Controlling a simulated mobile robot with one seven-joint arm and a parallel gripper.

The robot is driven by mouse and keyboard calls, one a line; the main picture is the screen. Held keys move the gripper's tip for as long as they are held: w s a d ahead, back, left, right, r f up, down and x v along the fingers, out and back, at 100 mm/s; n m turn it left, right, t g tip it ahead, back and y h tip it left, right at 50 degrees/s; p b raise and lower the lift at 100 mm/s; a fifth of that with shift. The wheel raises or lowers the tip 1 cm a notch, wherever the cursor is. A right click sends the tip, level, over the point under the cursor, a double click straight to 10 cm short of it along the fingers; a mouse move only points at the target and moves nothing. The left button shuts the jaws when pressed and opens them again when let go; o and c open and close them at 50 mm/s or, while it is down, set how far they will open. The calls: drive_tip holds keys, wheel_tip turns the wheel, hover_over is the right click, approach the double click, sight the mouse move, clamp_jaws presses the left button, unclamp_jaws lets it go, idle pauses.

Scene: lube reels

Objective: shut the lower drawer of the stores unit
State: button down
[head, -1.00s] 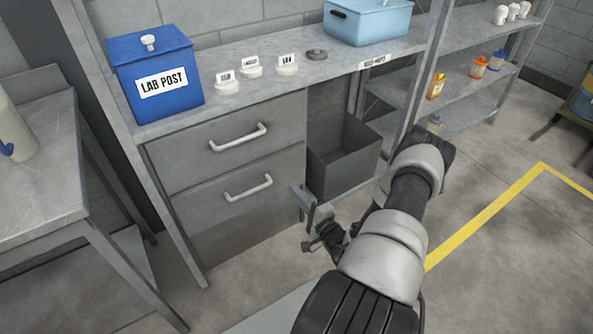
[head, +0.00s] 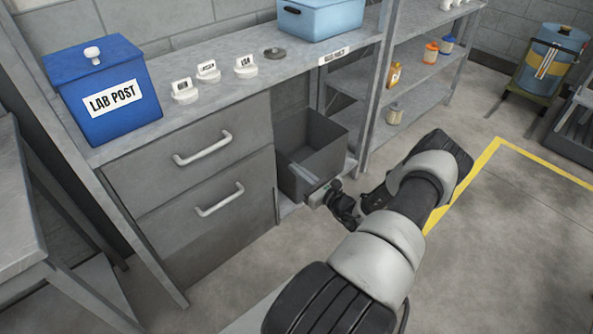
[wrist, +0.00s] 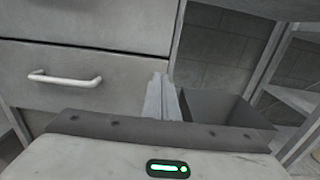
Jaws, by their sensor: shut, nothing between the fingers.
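The stores unit has two grey drawer fronts, one above the other. The lower drawer (head: 210,215) has a pale bar handle (head: 219,199) and looks about flush with the upper drawer (head: 190,155); I see no clear gap. In the wrist view the lower drawer (wrist: 90,98) and its handle (wrist: 64,79) are at the left. My gripper (head: 300,172) is shut and empty, right of the lower drawer and in front of the open grey bin. Its fingers (wrist: 163,98) show upright in the wrist view, pointing towards the gap between drawer and bin.
The open grey bin (head: 333,132) stands in the bay beside the drawers. A blue LAB POST box (head: 104,100), several labelled white pieces and a light blue tub (head: 322,22) are on the worktop (head: 225,95). A bench (head: 20,215) stands left. Floor (head: 500,250) at right is clear.

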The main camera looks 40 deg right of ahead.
sight(270, 149)
drive_tip(key=w, duration=0.3)
drive_tip(key=w+b, duration=0.1)
drive_tip(key=w, duration=0.3)
drive_tip(key=w+b, duration=0.1)
drive_tip(key=w, duration=0.2)
drive_tip(key=shift+w+a, duration=0.15)
drive_tip(key=shift+a, duration=0.1)
drive_tip(key=shift+w, duration=0.25)
